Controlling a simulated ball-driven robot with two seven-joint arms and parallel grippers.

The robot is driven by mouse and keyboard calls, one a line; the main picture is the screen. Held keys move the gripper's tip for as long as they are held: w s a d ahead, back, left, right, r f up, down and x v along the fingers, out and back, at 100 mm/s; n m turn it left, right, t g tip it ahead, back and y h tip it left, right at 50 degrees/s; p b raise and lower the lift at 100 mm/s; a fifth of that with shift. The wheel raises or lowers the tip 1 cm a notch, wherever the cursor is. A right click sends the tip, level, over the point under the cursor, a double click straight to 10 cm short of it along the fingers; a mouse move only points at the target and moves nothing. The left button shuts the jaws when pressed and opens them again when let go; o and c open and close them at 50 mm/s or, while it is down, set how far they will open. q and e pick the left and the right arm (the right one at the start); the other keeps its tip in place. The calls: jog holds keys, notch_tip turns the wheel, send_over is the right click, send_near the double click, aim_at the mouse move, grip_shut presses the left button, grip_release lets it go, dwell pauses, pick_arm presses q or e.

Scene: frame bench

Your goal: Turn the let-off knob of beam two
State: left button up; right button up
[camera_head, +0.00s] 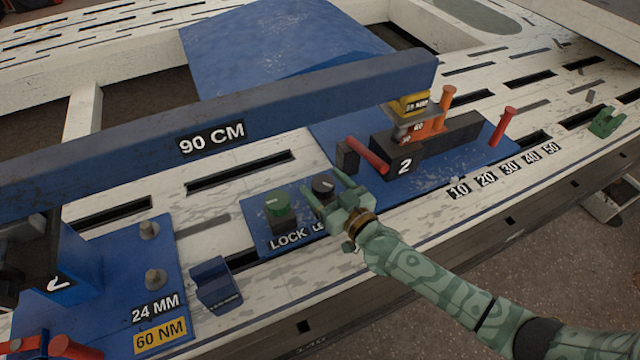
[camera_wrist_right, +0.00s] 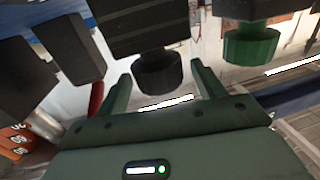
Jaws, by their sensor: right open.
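The black let-off knob (camera_head: 323,186) stands beside the green lock knob (camera_head: 277,205) on a small blue plate (camera_head: 262,240); its label is partly covered by my gripper. My right gripper (camera_head: 326,188) is open, one finger to each side of the black knob. In the right wrist view the black knob (camera_wrist_right: 158,73) shows between the two fingertips (camera_wrist_right: 160,82), with space on both sides. The green knob (camera_wrist_right: 250,45) is to the right there. Beam two (camera_head: 300,110), marked 90 CM, runs behind the knobs. My left gripper is not in view.
A block marked 2 (camera_head: 430,145) with a red handle (camera_head: 369,155) stands right of the knobs. A small blue block (camera_head: 215,284) and a blue base plate (camera_head: 155,250) with bolts lie left. The slotted white bench (camera_head: 430,215) is clear in front.

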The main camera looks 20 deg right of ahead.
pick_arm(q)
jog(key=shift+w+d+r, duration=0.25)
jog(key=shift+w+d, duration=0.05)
pick_arm(e)
jog(key=shift+w+a+r, duration=0.1)
jog(key=shift+w, duration=0.45)
jog(key=c, duration=1)
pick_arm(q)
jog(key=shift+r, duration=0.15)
